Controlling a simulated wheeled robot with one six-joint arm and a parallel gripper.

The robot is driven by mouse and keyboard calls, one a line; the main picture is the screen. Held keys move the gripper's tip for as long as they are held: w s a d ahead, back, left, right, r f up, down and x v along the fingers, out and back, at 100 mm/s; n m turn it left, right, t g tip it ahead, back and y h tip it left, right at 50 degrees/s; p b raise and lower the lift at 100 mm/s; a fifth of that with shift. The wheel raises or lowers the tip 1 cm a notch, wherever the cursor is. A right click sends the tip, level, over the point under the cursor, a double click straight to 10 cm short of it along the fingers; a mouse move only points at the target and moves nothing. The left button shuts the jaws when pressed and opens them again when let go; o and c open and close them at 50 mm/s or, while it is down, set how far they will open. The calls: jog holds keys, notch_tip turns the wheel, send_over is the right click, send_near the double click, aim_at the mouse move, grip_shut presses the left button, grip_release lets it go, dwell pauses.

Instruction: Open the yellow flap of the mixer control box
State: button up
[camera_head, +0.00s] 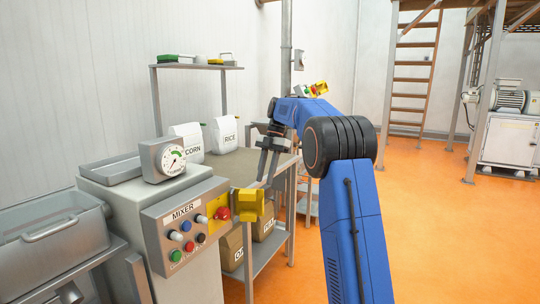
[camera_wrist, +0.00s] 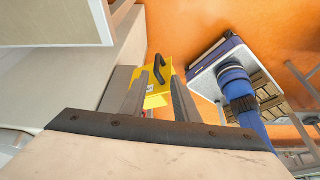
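The grey mixer control box (camera_head: 183,228) is at the lower left in the head view, with the MIXER label and several buttons. Its yellow flap (camera_head: 248,205) stands out from the panel's right end, and a red button (camera_head: 222,213) shows on the yellow plate beside it. The flap also shows in the wrist view (camera_wrist: 182,74), with a dark curved handle (camera_wrist: 156,62). My gripper (camera_head: 263,184) is just above the flap, fingers pointing down. In the wrist view its fingers (camera_wrist: 158,73) are apart, with the handle's lower end near their tips; I cannot tell whether they touch.
A pressure gauge (camera_head: 170,160) stands on the mixer housing. The orange floor at the right is largely clear.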

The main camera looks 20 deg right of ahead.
jog(key=v, duration=0.8)
jog(key=shift+r, duration=0.35)
jog(key=s+a+m+t+h, duration=0.1)
jog(key=s+a+m, duration=0.3)
jog(key=s, duration=0.4)
jog(key=s+a+f+m+t+h, duration=0.1)
jog(key=s+a+m, duration=0.25)
jog(key=s, duration=0.45)
jog(key=s+a+m+t, duration=0.1)
jog(key=s+a+m, duration=0.2)
jog(key=s+m, duration=0.35)
jog(key=s+a+f+m+t+h, duration=0.1)
jog(key=s+f+m, duration=0.3)
jog(key=s+f, duration=0.6)
jog(key=s+a+f+m+t+h, duration=0.1)
jog(key=s+f+m+t, duration=0.2)
jog(key=s+f, duration=0.7)
jog(key=s+m, duration=0.2)
jog(key=s, duration=0.4)
jog(key=shift+a+m, duration=0.25)
jog(key=shift+m, duration=0.05)
